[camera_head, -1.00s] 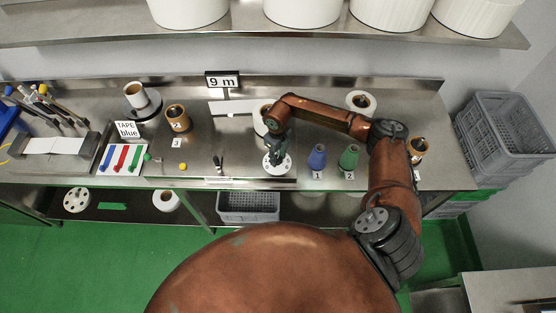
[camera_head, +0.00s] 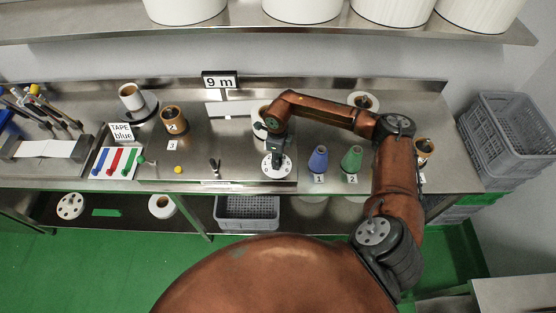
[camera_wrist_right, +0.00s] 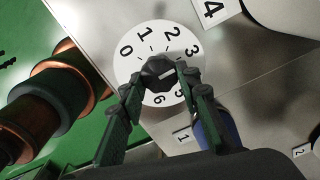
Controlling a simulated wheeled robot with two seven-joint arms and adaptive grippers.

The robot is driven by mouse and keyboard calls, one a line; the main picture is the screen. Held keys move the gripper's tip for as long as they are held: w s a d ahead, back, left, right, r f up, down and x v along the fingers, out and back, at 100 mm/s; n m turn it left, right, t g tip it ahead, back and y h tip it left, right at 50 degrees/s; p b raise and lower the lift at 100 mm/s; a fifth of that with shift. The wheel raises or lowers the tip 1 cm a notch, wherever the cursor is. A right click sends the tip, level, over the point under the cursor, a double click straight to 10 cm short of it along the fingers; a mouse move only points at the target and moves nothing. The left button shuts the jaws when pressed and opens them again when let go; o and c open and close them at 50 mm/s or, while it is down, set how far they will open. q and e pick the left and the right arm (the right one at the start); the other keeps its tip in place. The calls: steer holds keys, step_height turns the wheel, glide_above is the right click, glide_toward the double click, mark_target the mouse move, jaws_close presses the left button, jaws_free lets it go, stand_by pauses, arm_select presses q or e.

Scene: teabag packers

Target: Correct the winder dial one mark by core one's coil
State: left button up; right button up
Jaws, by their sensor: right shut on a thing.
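The winder dial is a white numbered disc (camera_head: 287,168) at the bench's front edge. It shows closely in the right wrist view (camera_wrist_right: 182,58), with 0, 1, 2, 3 and a 6 readable. My right gripper (camera_head: 277,153) is over it, and in the wrist view its fingers (camera_wrist_right: 160,82) are shut on the dark central knob (camera_wrist_right: 156,68). A pale line shows on the knob; which mark it points to is unclear. The fingers hide part of the lower numbers. A blue cone (camera_head: 318,160) stands behind tag 1, right of the dial. My left gripper is not in view.
A green cone (camera_head: 352,160) stands at tag 2. A brown-topped roll (camera_head: 173,119) stands left, and a white cup-like roll (camera_head: 131,97) on a dark disc. Grey crates (camera_head: 507,130) stand right.

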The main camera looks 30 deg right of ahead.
steer(key=o, duration=1.2)
steer(key=shift+c, duration=0.2)
step_height(320, 180, up, 12)
steer(key=shift+a, duration=0.15)
